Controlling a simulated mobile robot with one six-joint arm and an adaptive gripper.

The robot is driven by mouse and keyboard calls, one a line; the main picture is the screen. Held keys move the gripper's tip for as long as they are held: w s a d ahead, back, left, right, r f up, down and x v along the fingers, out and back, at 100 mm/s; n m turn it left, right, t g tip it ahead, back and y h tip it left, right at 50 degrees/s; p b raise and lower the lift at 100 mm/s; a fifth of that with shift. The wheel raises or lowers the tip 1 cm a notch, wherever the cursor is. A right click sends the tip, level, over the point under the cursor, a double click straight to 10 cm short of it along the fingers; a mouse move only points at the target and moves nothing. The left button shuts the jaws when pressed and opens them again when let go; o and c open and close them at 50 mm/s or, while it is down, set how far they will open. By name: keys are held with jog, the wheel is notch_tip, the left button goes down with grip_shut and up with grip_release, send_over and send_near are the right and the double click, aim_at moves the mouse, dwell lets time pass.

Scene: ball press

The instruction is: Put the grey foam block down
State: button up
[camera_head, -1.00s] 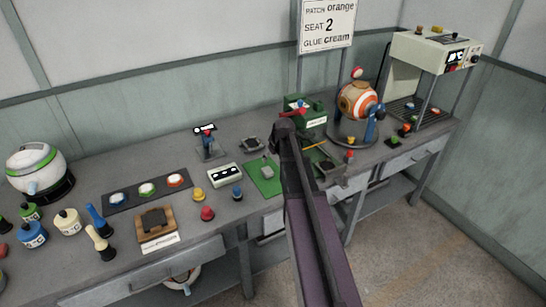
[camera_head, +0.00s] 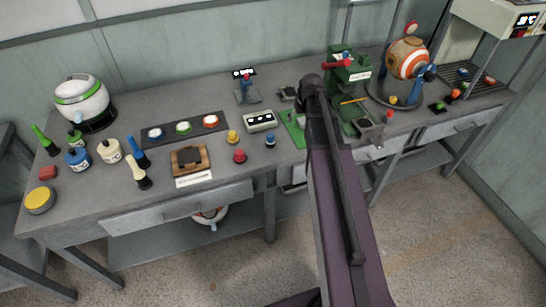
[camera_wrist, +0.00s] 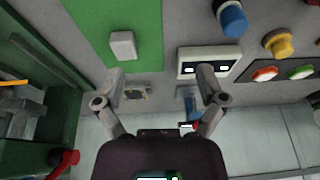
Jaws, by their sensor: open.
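The grey foam block (camera_wrist: 122,45) lies on the green mat (camera_wrist: 116,14) in the wrist view, pale and rounded at the edges. My gripper (camera_wrist: 160,76) is open and empty. Its left finger is close to the block in the picture, but the block is not between the fingers. In the head view the mat (camera_head: 289,117) lies left of my arm, which covers part of it and hides my gripper. The block shows only as a small pale patch there.
A pale box with two dark windows (camera_head: 259,121) stands left of the mat. A small grey fixture (camera_wrist: 136,92) lies near my left finger. A green press (camera_head: 345,75) stands right of my arm. Blue (camera_head: 270,140), yellow (camera_head: 232,137) and red (camera_head: 239,156) knobs stand nearby.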

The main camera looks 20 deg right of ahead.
jog(key=s+a+g, duration=0.3)
jog(key=s+a, duration=1.4)
jog(key=shift+s+a+f+g, duration=0.15)
jog(key=shift+s+f+g, duration=0.15)
jog(key=shift+f, duration=0.15)
jog(key=shift+o, duration=0.5)
jog(key=shift+w, duration=0.2)
jog(key=w+d+r+t, duration=0.1)
jog(key=w+d+t, duration=0.1)
jog(key=w+d, duration=0.7)
jog(key=w+d+r+t+p, duration=0.1)
jog(key=w+d+t, duration=0.1)
jog(key=w+d, duration=0.7)
jog(key=d, duration=0.5)
jog(key=shift+w+d+r+t, duration=0.25)
jog(key=shift+t, duration=0.05)
jog(key=shift+f, duration=0.1)
